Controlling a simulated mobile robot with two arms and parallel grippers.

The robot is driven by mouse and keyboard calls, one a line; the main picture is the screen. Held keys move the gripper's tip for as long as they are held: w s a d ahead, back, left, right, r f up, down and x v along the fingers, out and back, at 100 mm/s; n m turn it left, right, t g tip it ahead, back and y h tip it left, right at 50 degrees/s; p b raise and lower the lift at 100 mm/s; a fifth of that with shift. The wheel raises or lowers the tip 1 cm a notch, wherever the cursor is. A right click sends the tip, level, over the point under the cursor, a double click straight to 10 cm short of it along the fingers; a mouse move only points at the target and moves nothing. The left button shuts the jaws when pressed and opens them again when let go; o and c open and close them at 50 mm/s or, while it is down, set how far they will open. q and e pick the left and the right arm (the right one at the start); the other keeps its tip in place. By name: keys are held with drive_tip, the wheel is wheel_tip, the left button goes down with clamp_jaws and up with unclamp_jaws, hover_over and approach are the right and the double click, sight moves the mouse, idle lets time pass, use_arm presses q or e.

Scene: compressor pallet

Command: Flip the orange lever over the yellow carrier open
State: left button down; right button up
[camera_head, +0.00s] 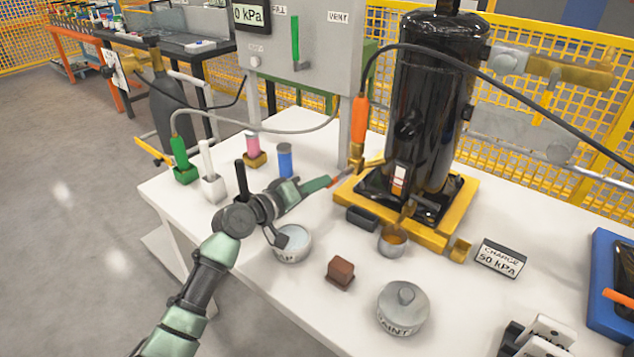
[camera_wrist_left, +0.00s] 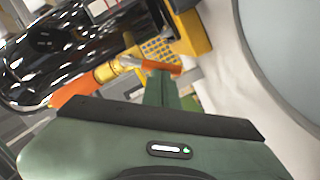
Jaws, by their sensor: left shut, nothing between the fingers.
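The yellow carrier (camera_head: 428,236) holds the black compressor (camera_head: 432,110) on the white table. A small orange lever (camera_head: 335,181) shows at its left corner, right at my left fingertips. My left gripper (camera_head: 326,183) is shut and empty, reaching in from the left. In the left wrist view the orange lever (camera_wrist_left: 162,66) lies across the tip of the green fingers (camera_wrist_left: 160,88), beside a brass fitting (camera_wrist_left: 108,71) and the yellow carrier (camera_wrist_left: 190,32). I cannot tell whether the fingers touch the lever. My right gripper is out of view.
An orange-handled hose tool (camera_head: 360,118) stands just behind the lever. A round tin (camera_head: 292,244), brown block (camera_head: 341,272) and lidded pot (camera_head: 403,307) stand in front. Bottles and holders (camera_head: 213,187) stand at left. A grey panel (camera_head: 310,60) rises behind.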

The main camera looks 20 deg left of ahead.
use_arm(q)
drive_tip(key=shift+s+d+f+n, duration=0.1)
drive_tip(key=shift+d+f+n, duration=0.25)
drive_tip(key=shift+f+n, duration=0.15)
drive_tip(key=shift+r, duration=0.1)
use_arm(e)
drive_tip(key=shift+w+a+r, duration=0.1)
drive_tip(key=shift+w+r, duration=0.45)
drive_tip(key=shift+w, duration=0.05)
